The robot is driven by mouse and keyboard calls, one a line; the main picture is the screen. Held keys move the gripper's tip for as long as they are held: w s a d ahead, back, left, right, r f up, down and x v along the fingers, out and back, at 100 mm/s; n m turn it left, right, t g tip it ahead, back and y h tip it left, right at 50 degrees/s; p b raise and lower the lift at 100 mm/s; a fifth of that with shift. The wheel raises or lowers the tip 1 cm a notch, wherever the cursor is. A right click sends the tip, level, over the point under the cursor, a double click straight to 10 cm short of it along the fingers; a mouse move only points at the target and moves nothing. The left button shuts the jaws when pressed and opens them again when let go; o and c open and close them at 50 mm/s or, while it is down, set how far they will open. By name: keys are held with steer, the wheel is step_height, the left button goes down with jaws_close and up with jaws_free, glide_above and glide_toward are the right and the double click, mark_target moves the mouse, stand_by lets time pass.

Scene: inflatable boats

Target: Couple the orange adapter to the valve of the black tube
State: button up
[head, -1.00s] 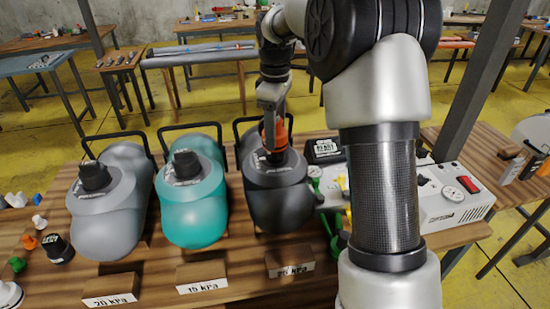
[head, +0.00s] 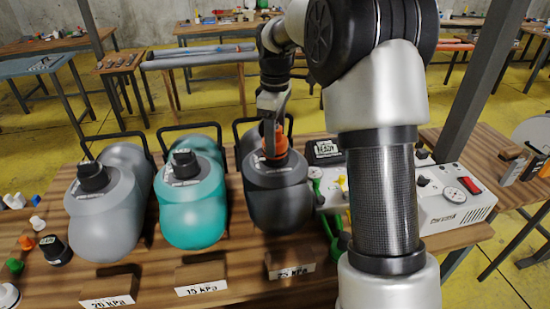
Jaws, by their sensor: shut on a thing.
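The black tube (head: 277,206) lies third from the left on the wooden bench, behind a small label block. My gripper (head: 271,140) points down over the tube's valve on its upper front. It is shut on the orange adapter (head: 281,146), which sits at the valve and appears to touch it. The gripper covers part of the adapter, and the adapter covers the valve, so I cannot tell whether the two are locked together.
A grey tube (head: 104,213) and a teal tube (head: 192,203) lie to the left, each with a black valve cap. A white pump box (head: 450,207) with a red switch stands at the right. Small loose adapters, including an orange one (head: 27,242), lie at the far left.

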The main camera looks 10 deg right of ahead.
steer(key=shift+f+b, duration=0.4)
steer(key=shift+f, duration=0.55)
stand_by(0.6)
stand_by(0.4)
steer(key=shift+r+m+p, duration=0.15)
steer(key=shift+m+p, duration=0.3)
steer(key=shift+m, duration=1.55)
steer(key=shift+m+p, duration=0.5)
steer(key=shift+m, duration=1.6)
